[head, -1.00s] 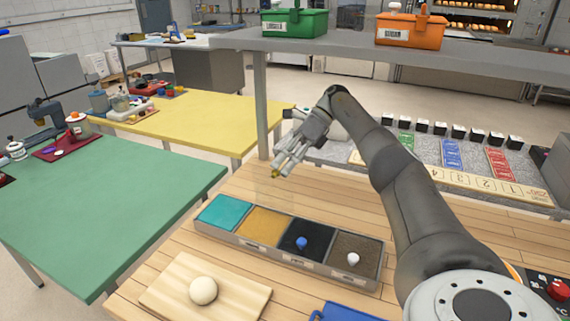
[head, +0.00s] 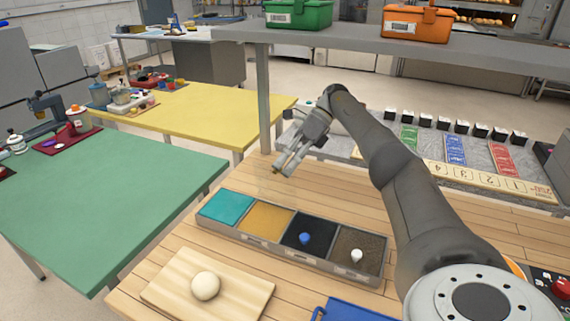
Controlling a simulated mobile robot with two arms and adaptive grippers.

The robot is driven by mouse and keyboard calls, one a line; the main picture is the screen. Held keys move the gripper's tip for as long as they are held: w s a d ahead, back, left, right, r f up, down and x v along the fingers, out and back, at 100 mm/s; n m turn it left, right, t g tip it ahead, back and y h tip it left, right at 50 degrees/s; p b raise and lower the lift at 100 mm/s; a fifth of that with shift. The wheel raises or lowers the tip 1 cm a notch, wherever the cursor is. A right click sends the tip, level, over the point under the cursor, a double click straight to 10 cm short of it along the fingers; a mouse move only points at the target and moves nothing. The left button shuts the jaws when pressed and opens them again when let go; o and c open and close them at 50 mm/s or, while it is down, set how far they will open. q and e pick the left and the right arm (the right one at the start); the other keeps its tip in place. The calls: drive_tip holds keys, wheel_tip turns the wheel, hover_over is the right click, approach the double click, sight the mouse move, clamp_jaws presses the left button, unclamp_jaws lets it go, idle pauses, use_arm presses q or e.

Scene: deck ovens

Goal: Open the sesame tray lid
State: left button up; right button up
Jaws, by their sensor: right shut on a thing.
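A grey topping tray (head: 269,245) with several compartments in a row stands on the wooden counter. From left they hold something teal, something golden, something black under a blue knob (head: 305,239), and something brown under a white knob (head: 357,256). No knob shows over the golden compartment (head: 268,219); the labels are too small to read. My right gripper (head: 281,168) is shut on a small yellow-brown knob (head: 276,170) above and behind the tray. A faint clear lid seems to hang beneath the knob, apart from the tray. My left gripper is out of view.
A pale board (head: 245,297) with a dough ball (head: 205,286) lies in front of the tray, beside a blue object (head: 352,313). A shelf with green (head: 299,14) and orange (head: 417,22) boxes spans above.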

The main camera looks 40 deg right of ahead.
drive_tip(key=shift+d+f, duration=0.1)
wheel_tip(320, 180, up, 10)
idle(0.6)
idle(0.7)
